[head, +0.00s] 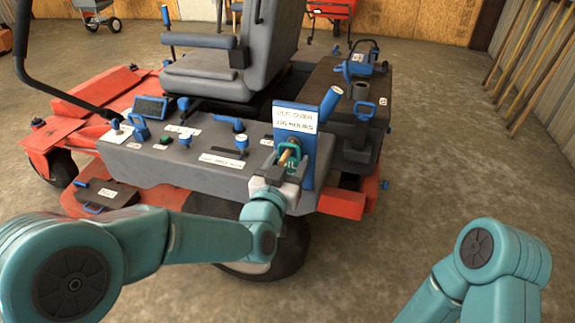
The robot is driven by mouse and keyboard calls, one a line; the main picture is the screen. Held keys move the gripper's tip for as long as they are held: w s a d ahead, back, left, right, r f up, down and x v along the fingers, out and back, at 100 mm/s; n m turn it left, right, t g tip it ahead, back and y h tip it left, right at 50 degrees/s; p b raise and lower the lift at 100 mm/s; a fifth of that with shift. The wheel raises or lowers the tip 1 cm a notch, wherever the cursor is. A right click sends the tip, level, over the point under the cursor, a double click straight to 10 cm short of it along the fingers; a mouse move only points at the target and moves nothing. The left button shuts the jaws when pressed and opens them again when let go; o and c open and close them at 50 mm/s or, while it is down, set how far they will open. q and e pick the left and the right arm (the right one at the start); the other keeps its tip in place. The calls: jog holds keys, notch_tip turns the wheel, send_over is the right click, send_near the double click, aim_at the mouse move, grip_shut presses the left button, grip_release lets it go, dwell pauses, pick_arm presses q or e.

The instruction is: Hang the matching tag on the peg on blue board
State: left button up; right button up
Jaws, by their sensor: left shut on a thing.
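The blue board (308,176) stands upright at the right end of the mower's grey console. A white label (296,118) with two lines of lettering, too small to read surely, is on its upper part. A tan peg (285,157) juts out below the label. My left gripper (278,173) is at the front of the board, just below the peg. It is shut on a small green tag (292,155), which is up against the board by the peg. The gripper hides part of the tag, and I cannot tell whether its hole is around the peg. My right gripper is out of view.
The grey console (190,165) carries several blue levers, knobs and small white labels. The mower's seat (215,75) rises behind it. A dark box (335,90) with blue handles is at the right. The concrete floor at the right is clear.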

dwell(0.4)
pick_arm(q)
jog(key=o, duration=1.3)
jog(key=shift+s, duration=0.1)
jog(key=shift+b+v, duration=1.1)
jog(key=shift+v, duration=1.65)
jog(key=shift+b+v, duration=0.5)
jog(key=shift+v, duration=1.2)
jog(key=shift+a, duration=0.1)
